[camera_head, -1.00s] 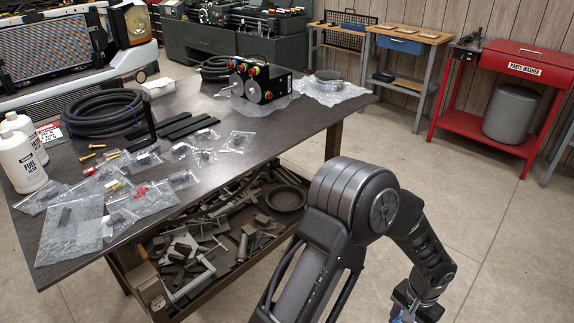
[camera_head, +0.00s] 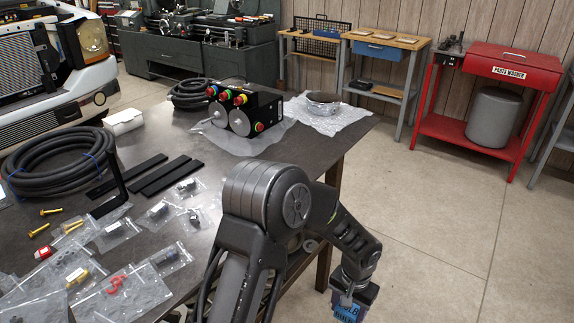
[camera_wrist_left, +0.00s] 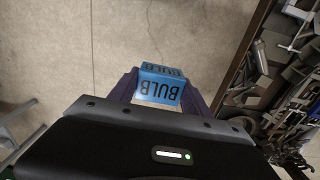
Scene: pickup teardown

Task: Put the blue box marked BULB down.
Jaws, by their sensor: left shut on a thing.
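The blue box marked BULB (camera_head: 347,311) is at the bottom of the head view, right of the table and over the bare floor. My left gripper (camera_head: 354,295) points down and is shut on it. The lower part of the box is cut off in the head view. My right gripper is not in view.
The dark metal table (camera_head: 325,150) holds bagged parts, a coiled hose (camera_head: 60,160), black bars and a control box (camera_head: 245,110). Below it is a shelf of metal parts (camera_wrist_left: 270,85). A red parts washer (camera_head: 510,75) stands at the back right. The floor (camera_head: 450,230) between is clear.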

